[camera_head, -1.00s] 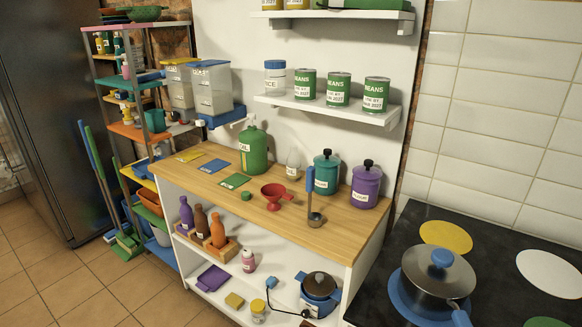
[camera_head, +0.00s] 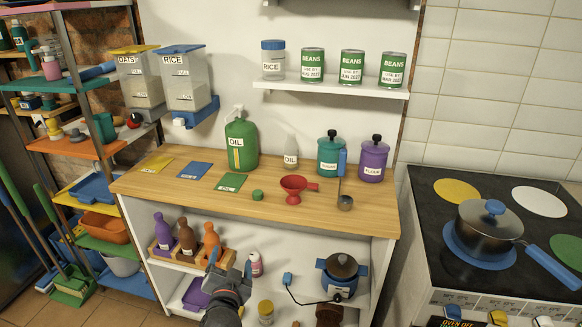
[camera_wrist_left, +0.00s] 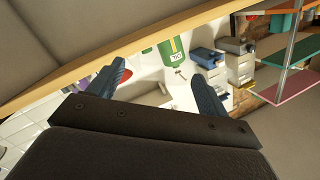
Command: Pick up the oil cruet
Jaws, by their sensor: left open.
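A small pale cruet labelled OIL (camera_head: 290,154) stands upright on the wooden counter, between a large green OIL bottle (camera_head: 241,142) and a teal SUGAR canister (camera_head: 330,155). My left gripper (camera_head: 230,263) is open and empty, in front of the counter and lower in the picture than its front edge, well apart from the cruet. In the left wrist view my open fingers (camera_wrist_left: 160,85) have nothing between them. The green bottle shows there upside down (camera_wrist_left: 173,50); I cannot make out the cruet there. My right gripper is not in view.
A red funnel (camera_head: 296,187), a green cap (camera_head: 257,195) and a ladle (camera_head: 344,201) lie in front of the cruet. A purple canister (camera_head: 372,160) stands to the right. A shelf with bean cans (camera_head: 351,67) hangs above. The counter's front edge (camera_head: 290,218) lies between gripper and cruet.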

